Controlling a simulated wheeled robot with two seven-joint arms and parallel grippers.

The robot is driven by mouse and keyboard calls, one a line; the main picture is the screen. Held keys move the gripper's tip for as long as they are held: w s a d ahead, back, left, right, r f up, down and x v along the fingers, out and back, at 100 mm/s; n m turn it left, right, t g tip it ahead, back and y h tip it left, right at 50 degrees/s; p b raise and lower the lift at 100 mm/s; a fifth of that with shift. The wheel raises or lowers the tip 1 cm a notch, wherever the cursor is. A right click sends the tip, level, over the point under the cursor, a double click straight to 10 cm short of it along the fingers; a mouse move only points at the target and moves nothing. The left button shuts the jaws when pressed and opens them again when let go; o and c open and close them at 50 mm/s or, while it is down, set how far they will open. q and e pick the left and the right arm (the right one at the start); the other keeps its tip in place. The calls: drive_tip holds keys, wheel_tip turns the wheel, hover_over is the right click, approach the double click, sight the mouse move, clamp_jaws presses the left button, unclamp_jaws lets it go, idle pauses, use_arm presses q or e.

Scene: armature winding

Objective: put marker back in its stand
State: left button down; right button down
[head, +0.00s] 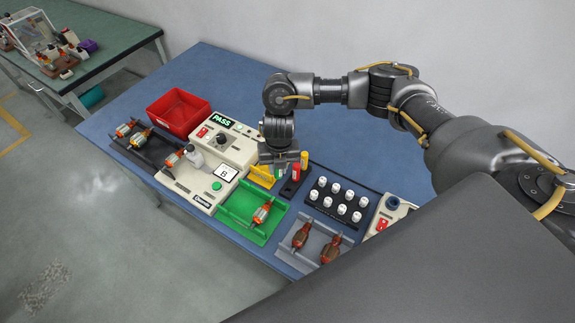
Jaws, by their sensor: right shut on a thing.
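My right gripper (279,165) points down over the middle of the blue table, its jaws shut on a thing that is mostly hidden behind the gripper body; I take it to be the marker. Just right of the jaws is a small black stand (290,188). A red marker (295,171) and a yellow marker (304,158) stand upright at it. I cannot tell whether the held marker touches the stand. My left gripper is not in view.
A yellow holder (261,174) is close left of the gripper. The tester (205,192) with a PASS display stands farther left, by a red bin (178,108). A green tray (235,222), a black rack of white spools (318,200) and a grey tray (299,262) crowd the front.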

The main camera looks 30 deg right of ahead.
drive_tip(key=d+f+n, duration=0.1)
drive_tip(key=s+d+f+n+p, duration=0.1)
drive_tip(key=n, duration=0.1)
drive_tip(key=shift+d+f+g, duration=0.3)
drive_tip(key=shift+f, duration=0.1)
drive_tip(key=shift+f+b, duration=2.05)
drive_tip(key=shift+f, duration=0.25)
drive_tip(key=shift+w, duration=0.1)
drive_tip(key=shift+f+b, duration=1)
drive_tip(key=c, duration=1.1)
unclamp_jaws()
drive_tip(key=shift+c, duration=0.2)
